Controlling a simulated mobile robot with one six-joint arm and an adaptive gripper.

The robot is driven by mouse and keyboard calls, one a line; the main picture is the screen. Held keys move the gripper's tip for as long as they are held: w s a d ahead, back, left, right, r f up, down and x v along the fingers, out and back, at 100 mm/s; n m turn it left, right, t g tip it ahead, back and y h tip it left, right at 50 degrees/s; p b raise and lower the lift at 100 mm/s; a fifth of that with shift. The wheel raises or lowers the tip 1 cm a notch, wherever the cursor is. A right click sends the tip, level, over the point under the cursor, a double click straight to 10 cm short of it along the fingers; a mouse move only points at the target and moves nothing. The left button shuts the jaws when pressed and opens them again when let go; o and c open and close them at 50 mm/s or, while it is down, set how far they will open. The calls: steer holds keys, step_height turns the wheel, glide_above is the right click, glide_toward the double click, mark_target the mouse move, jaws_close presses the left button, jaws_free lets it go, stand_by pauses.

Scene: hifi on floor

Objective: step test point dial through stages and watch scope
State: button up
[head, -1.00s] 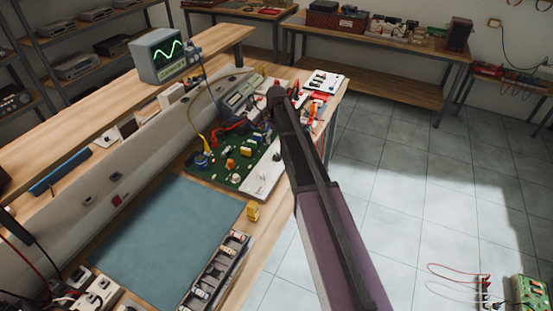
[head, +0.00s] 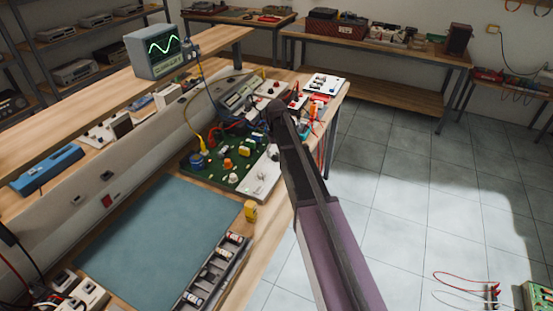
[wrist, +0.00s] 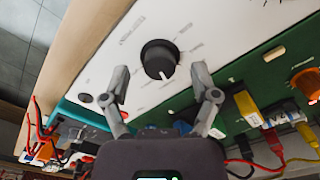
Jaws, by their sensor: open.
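A black round dial (wrist: 158,60) with a white pointer mark sits on a white panel (wrist: 125,40) in the wrist view. The pointer faces down toward my gripper. My gripper (wrist: 161,78) is open, with one finger on each side of the dial; I cannot tell whether they touch it. In the head view my arm hides the gripper and the dial. The white panel (head: 262,185) lies beside a green circuit board (head: 226,179) on the bench. The scope (head: 153,52) stands on the raised shelf, its screen showing a green wave trace.
Cables and plugs, including a yellow plug (wrist: 246,108), crowd the green board near my right finger. A blue-green mat (head: 160,235), a small yellow block (head: 250,211) and a fuse tray (head: 214,272) lie on the near bench. The tiled floor at right is mostly open.

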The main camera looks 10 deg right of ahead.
steer(key=shift+f+b, duration=0.35)
steer(key=shift+f, duration=0.25)
jaws_close()
steer(key=shift+d, duration=0.2)
steer(key=shift+a, duration=0.15)
